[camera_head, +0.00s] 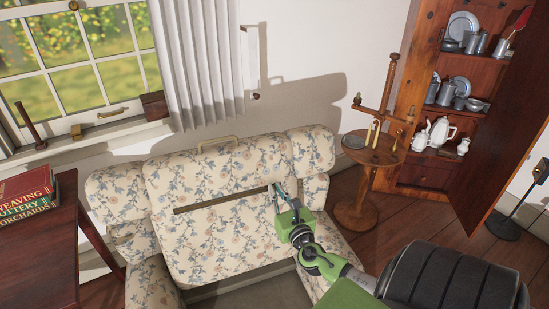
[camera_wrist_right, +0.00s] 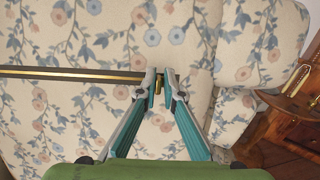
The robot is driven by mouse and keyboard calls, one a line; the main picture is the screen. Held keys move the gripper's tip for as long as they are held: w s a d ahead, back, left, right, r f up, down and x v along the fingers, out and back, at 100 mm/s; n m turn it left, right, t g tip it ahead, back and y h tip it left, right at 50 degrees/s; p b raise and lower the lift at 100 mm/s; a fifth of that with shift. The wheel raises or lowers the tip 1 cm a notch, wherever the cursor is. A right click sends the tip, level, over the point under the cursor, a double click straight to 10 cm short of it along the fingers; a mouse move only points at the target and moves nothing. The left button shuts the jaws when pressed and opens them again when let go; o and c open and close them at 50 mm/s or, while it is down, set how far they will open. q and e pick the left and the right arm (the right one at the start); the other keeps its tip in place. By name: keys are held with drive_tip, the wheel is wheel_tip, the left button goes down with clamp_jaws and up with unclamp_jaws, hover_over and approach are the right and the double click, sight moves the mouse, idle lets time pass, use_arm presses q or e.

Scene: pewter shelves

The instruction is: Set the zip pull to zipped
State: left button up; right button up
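A zip (camera_head: 222,200) runs as a dark, brass-edged strip across the floral back of the armchair (camera_head: 190,245). It shows in the right wrist view as a dark band (camera_wrist_right: 70,74) coming from the left edge and ending at my right gripper. The small brass zip pull (camera_wrist_right: 160,83) sits at the right end of this band, between my fingertips. My right gripper (camera_head: 277,191) reaches the chair back from the lower right; in the right wrist view its teal fingers (camera_wrist_right: 160,88) close in on the pull from both sides. My left gripper is out of view.
A small round wooden table (camera_head: 359,190) with candles stands right of the chair. An open cabinet (camera_head: 412,105) holds pewter and white ware. A dark desk (camera_head: 50,265) with books (camera_head: 40,190) stands left, below the window (camera_head: 80,60).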

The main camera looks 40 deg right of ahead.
drive_tip(key=shift+o, duration=1)
drive_tip(key=shift+s+d, duration=0.1)
drive_tip(key=shift+d, duration=0.05)
drive_tip(key=shift+s+a+f, duration=0.1)
drive_tip(key=shift+s+a, duration=0.15)
drive_tip(key=shift+s, duration=0.1)
drive_tip(key=v, duration=1.1)
drive_tip(key=shift+s+m, duration=0.15)
drive_tip(key=shift+m, duration=0.15)
